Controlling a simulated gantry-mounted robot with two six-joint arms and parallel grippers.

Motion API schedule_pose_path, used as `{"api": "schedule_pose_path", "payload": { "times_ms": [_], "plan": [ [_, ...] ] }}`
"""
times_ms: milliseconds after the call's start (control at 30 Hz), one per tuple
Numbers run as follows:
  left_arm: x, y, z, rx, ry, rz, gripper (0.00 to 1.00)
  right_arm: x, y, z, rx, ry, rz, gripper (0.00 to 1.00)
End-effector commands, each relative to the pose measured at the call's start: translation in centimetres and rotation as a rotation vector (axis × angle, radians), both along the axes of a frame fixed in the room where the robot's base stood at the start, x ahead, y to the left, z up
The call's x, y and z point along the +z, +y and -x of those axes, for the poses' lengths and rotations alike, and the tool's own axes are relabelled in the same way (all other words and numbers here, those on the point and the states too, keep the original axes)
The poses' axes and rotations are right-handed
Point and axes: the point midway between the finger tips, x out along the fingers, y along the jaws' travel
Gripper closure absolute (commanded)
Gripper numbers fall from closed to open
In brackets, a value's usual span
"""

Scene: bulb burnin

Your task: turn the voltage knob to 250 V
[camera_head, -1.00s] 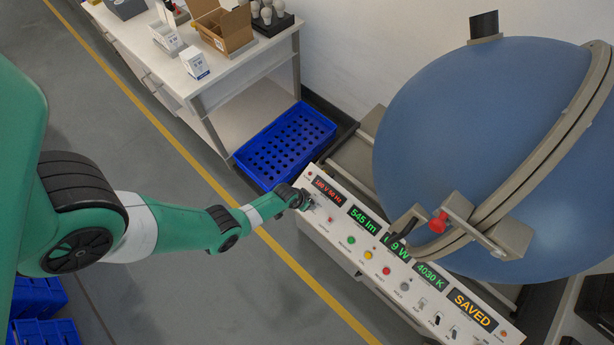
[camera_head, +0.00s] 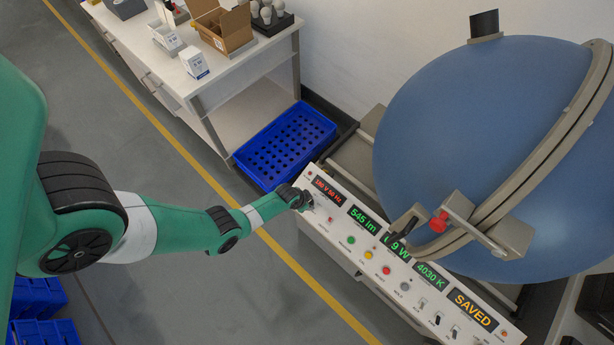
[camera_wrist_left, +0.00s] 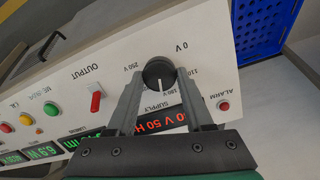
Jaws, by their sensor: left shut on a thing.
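The round black voltage knob (camera_wrist_left: 158,72) is on the sloped panel of the white console (camera_head: 352,240). Its white pointer line is toward the 180 V mark in the left wrist view, away from the 250 V mark (camera_wrist_left: 131,67). My left gripper (camera_wrist_left: 160,76) is shut on the knob, one finger on each side; in the head view the gripper (camera_head: 306,202) hides the knob. The red supply display (camera_head: 331,190) seems to read 190 V 50 Hz, but its digits are small; a finger partly covers it in the wrist view. My right gripper is not in view.
A red output switch (camera_wrist_left: 96,101) and a red alarm lamp (camera_wrist_left: 225,106) flank the knob. A big blue sphere (camera_head: 470,150) stands behind the console. A blue crate (camera_head: 285,145) lies on the floor beside the console, near a white workbench (camera_head: 255,75).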

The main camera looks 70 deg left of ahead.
Motion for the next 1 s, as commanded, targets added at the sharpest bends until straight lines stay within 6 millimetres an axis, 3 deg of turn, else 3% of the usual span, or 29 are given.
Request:
{"api": "schedule_pose_path", "payload": {
  "times_ms": [1000],
  "plan": [
    [-0.11, -0.43, 0.02, -0.855, 0.215, -0.378, 1.0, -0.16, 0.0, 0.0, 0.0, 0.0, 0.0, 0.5]
  ]
}}
